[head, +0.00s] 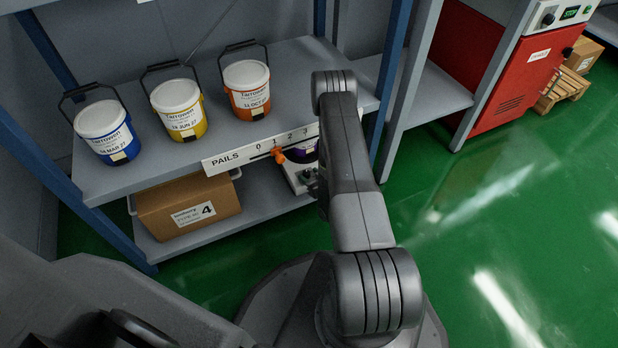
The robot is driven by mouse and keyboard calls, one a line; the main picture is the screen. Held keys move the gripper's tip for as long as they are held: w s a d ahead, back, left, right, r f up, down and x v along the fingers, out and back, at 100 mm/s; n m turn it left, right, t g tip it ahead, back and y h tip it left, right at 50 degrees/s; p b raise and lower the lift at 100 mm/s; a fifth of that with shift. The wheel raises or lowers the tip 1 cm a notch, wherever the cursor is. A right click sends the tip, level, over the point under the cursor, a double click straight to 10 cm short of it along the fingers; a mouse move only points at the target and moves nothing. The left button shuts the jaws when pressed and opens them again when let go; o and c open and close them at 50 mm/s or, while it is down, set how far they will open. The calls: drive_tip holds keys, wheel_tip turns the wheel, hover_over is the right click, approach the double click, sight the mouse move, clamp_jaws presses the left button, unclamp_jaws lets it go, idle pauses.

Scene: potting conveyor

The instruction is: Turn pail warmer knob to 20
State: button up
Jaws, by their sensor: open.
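A small pale unit (289,173) with a dark, purplish round top sits on the lower shelf, under the right part of the upper shelf. It may be the pail warmer; my arm hides its right side. I cannot make out its knob or any 20 mark. My arm rises in front of the shelf, and its far end is hidden behind my own links.
Blue (105,130), yellow (179,109) and orange (247,89) pails stand on the upper shelf (150,168). A carton (187,204) is below. Green floor (500,215) is clear at right.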

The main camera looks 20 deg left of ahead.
drive_tip(key=shift+w+a+f, duration=0.2)
drive_tip(key=shift+w+a, duration=0.15)
drive_tip(key=shift+a, duration=0.25)
drive_tip(key=c, duration=1)
drive_tip(key=shift+d, duration=0.1)
drive_tip(key=shift+w+d+n+g+y, duration=0.15)
drive_tip(key=shift+n+g+y, duration=0.15)
drive_tip(key=shift+n+g, duration=0.4)
drive_tip(key=shift+w+a+n+g+y, duration=0.1)
drive_tip(key=shift+n+g+y, duration=0.2)
drive_tip(key=shift+n+g, duration=0.35)
drive_tip(key=shift+w+n+g, duration=0.1)
drive_tip(key=shift+n+g, duration=1.45)
drive_tip(key=shift+g, duration=0.4)
